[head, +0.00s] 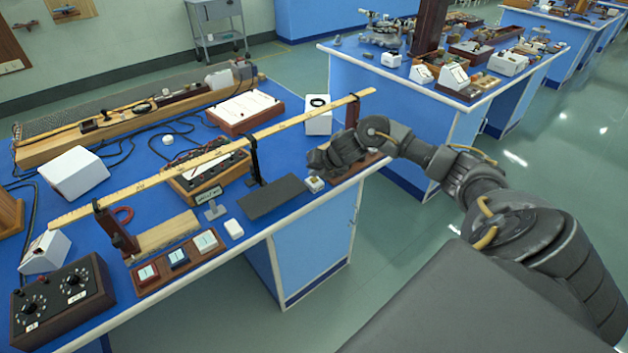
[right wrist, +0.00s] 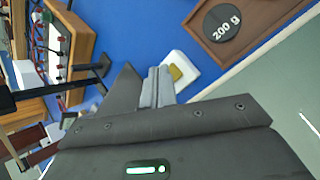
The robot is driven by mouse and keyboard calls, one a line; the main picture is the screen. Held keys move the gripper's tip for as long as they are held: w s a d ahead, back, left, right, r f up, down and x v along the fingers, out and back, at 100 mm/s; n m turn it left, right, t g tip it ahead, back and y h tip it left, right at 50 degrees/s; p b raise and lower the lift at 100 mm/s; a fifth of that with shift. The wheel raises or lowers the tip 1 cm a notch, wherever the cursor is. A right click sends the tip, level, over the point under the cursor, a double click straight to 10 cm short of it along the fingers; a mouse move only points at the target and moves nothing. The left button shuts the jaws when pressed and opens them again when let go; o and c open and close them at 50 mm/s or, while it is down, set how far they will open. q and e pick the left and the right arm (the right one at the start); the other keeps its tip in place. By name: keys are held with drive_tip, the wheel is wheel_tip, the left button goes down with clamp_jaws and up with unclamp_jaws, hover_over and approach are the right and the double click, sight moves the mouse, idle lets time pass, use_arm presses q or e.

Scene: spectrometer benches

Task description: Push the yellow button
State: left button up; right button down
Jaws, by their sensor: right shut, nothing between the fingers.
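The yellow button (right wrist: 176,72) sits on a small white box (right wrist: 184,62) on the blue bench top, seen just beyond my fingertips in the right wrist view. In the head view the white box (head: 314,185) stands near the bench's front edge. My right gripper (head: 315,172) is shut and empty, right above and beside this box. Its closed fingers (right wrist: 157,86) point toward the button and hide part of the box. I cannot tell whether the tips touch the button. My left gripper is not in view.
A dark flat plate (head: 272,197) lies left of the box. A long wooden rule (head: 215,155) spans above the bench on supports. A wooden tray with a round 200 g weight (right wrist: 222,20) lies close to the box. Red, blue and pale buttons (head: 178,258) sit at front left.

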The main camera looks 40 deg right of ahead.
sight(315, 180)
drive_tip(key=shift+f+b, duration=0.4)
drive_tip(key=shift+f, duration=0.25)
idle(0.6)
idle(0.3)
drive_tip(key=shift+r+p, duration=0.85)
drive_tip(key=shift+r, duration=0.05)
wheel_tip(315, 180, up, 5)
drive_tip(key=p, duration=0.4)
drive_tip(key=shift+r, duration=0.1)
idle(0.6)
